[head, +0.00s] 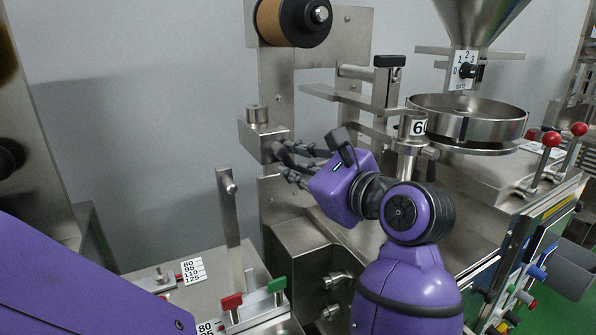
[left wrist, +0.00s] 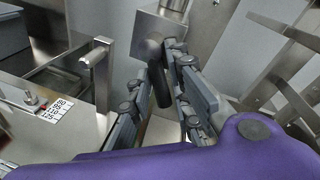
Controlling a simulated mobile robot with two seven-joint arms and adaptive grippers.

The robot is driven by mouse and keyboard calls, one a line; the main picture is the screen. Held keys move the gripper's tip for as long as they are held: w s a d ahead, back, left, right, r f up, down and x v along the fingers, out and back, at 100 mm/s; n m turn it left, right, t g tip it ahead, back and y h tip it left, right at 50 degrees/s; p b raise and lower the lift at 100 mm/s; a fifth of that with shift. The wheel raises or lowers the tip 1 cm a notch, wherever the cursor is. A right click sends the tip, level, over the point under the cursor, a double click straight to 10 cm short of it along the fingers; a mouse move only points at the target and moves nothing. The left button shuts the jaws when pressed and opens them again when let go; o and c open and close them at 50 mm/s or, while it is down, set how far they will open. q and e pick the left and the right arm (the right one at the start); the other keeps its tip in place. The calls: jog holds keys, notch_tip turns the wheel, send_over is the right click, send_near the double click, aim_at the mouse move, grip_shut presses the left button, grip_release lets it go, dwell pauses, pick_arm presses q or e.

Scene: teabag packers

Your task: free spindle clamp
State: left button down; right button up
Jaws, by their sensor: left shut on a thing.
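My left gripper (head: 284,158) is at a steel block (head: 262,140) on the upright plate, with its dark fingers around a dark handle (left wrist: 160,75) that hangs from the block. The left wrist view shows the handle between the two fingers (left wrist: 163,90) and the block (left wrist: 160,30) above it. In the head view the fingers mostly hide the handle. A brown roll (head: 272,22) with a dark end cap (head: 304,18) sits on the spindle above. Which part is the spindle clamp is not labelled. My right gripper is not in view.
A steel post (head: 229,205) stands left of the gripper. A funnel (head: 480,22) over a round pan (head: 468,118) and red-knobbed levers (head: 552,139) stand at the right.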

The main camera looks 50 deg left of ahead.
pick_arm(q)
jog(key=shift+s+a+f, duration=0.1)
jog(key=shift+s+f, duration=0.1)
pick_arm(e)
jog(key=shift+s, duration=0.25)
pick_arm(q)
jog(key=c, duration=1.8)
grip_release()
jog(key=shift+c, duration=0.2)
jog(key=shift+o, duration=0.8)
jog(key=shift+r, duration=0.1)
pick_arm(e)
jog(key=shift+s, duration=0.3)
pick_arm(q)
jog(key=shift+d, duration=0.2)
jog(key=s+d+r, duration=0.1)
jog(key=d, duration=1)
jog(key=shift+s+d+r, duration=0.15)
jog(key=shift+s+r, duration=0.15)
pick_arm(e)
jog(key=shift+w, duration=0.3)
